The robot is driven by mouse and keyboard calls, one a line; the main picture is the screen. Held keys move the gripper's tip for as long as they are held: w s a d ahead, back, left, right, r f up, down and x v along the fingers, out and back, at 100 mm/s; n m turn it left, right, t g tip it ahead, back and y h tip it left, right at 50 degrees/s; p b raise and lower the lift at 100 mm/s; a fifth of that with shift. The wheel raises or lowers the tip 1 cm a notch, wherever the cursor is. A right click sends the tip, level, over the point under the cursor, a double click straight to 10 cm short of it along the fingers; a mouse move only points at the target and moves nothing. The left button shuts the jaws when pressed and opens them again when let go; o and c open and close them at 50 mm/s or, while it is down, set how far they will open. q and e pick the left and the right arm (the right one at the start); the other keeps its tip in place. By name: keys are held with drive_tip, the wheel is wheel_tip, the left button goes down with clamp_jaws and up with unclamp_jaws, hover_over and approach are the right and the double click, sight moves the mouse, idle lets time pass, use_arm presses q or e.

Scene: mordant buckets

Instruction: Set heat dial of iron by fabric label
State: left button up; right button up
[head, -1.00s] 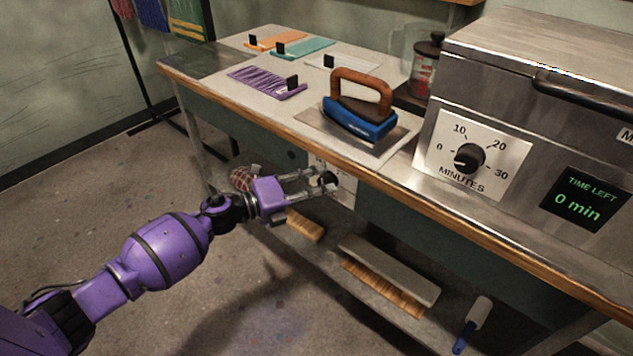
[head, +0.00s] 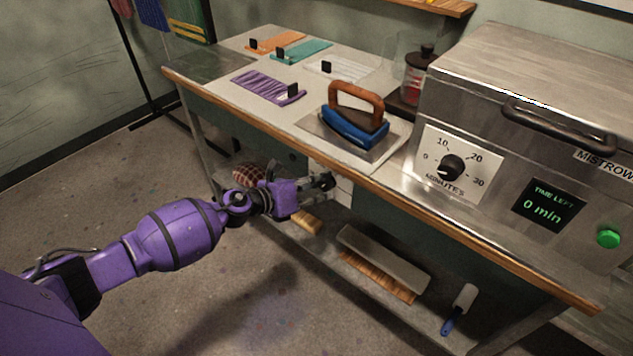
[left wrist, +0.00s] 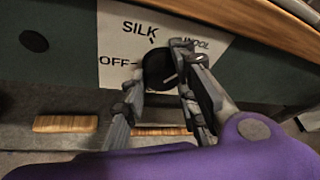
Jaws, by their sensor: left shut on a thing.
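The dial's white panel (left wrist: 115,48) is on the front of the workbench, with SILK, OFF and a partly covered WOOL readable in the left wrist view. My left gripper (left wrist: 158,72) is shut on the black dial knob (left wrist: 155,66), one finger on each side. A pale pointer mark shows on the knob, but its setting is unclear. In the head view my left gripper (head: 322,183) covers part of the panel. The blue iron (head: 354,126) with a brown handle stands on a metal plate (head: 388,145) above. My right gripper is out of view.
Purple (head: 262,88), teal (head: 308,50), orange (head: 270,42) and white (head: 345,66) fabrics lie on the bench with small black tags. A metal machine (head: 530,100) with a minutes dial stands right. Brushes (head: 383,262) lie on the lower shelf.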

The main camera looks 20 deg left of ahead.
use_arm(q)
drive_tip(key=shift+s+a+f, duration=0.2)
drive_tip(key=shift+a+f, duration=0.05)
drive_tip(key=shift+f, duration=0.15)
drive_tip(key=o, duration=1)
drive_tip(key=shift+w, duration=0.15)
drive_tip(key=shift+r, duration=0.2)
drive_tip(key=v, duration=1.2)
drive_tip(key=shift+d, duration=0.1)
